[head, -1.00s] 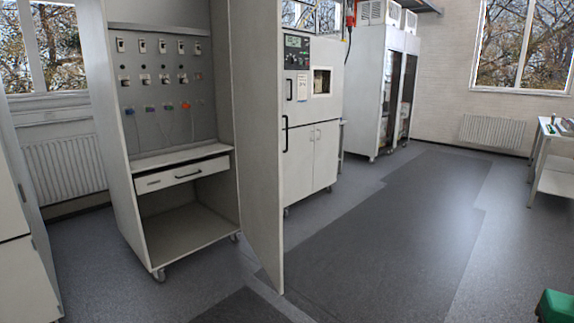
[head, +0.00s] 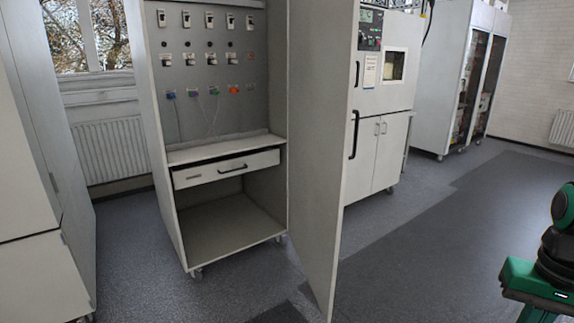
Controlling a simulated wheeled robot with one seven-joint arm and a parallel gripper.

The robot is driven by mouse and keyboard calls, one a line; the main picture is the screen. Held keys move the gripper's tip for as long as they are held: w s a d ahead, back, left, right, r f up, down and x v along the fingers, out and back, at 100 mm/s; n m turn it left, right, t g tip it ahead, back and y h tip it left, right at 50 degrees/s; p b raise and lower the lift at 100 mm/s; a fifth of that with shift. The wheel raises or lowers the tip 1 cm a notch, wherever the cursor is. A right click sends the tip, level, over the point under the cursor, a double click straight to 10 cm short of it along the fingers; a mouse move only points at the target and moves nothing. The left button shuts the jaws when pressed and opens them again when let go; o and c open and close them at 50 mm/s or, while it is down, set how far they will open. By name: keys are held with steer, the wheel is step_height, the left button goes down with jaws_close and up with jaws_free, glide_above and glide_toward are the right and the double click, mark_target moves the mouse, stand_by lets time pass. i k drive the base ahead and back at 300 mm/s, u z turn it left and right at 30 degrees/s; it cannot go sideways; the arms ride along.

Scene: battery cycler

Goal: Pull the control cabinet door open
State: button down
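The control cabinet (head: 162,165) stands left of centre in the head view, with its front uncovered. Its door (head: 318,150) stands swung open, sticking out toward me from the cabinet's right side. A black bar handle (head: 353,135) shows at the door's free edge, mostly on the far face. Inside are a grey panel with switches and coloured plugs, a shut drawer (head: 226,170) with a dark handle, and an empty lower bay. Green and black parts of my arm show at the right edge. My gripper is not in view.
A pale cabinet (head: 35,200) stands close at the left. A test chamber (head: 375,160) is behind the door, and a tall glass-fronted cabinet (head: 445,85) is farther back. The grey floor (head: 440,250) right of the door is clear.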

mark_target(323, 34)
steer(key=u, duration=0.45)
steer(key=i, duration=1.05)
steer(key=u, duration=0.45)
